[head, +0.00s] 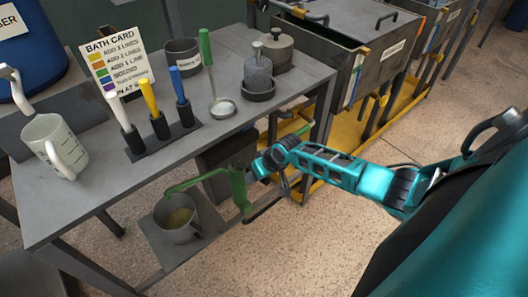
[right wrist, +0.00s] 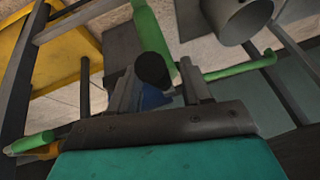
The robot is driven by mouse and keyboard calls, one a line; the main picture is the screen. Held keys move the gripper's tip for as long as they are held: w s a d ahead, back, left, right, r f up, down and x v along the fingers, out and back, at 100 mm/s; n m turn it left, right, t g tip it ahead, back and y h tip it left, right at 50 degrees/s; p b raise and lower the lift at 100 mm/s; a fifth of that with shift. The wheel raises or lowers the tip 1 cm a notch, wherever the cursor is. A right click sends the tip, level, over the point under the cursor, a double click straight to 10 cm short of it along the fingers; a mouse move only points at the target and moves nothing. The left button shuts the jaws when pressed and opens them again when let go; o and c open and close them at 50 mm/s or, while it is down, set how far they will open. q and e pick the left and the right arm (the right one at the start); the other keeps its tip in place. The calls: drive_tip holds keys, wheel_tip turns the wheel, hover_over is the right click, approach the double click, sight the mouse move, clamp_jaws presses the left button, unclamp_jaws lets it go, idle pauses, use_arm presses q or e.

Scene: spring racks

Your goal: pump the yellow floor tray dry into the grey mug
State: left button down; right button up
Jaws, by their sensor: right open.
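The grey mug (head: 196,207) stands on a low shelf with yellowish liquid (head: 179,217) in it. It also shows in the right wrist view (right wrist: 238,22). A green pump (head: 238,190) stands beside it, its spout (head: 195,182) reaching over the mug. The yellow floor tray (head: 398,112) lies under the racks; the liquid level in it cannot be made out. My right gripper (head: 262,166) is open at the pump. In the right wrist view its fingers (right wrist: 158,92) stand either side of a dark round knob (right wrist: 155,70). Contact cannot be told. My left gripper is not in view.
The grey table (head: 80,205) above holds a white jug (head: 55,145), a bath card (head: 117,62), a stand of coloured-handled tools (head: 160,138), a ladle (head: 222,106), a dark mug (head: 183,55) and weights (head: 258,72). Open floor (head: 310,235) lies in front.

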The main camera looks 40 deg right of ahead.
drive_tip(key=p+v, duration=0.1)
drive_tip(key=v, duration=0.4)
drive_tip(key=shift+w+p, duration=0.1)
drive_tip(key=shift+p, duration=0.2)
drive_tip(key=v, duration=0.7)
drive_tip(key=shift+r, duration=0.25)
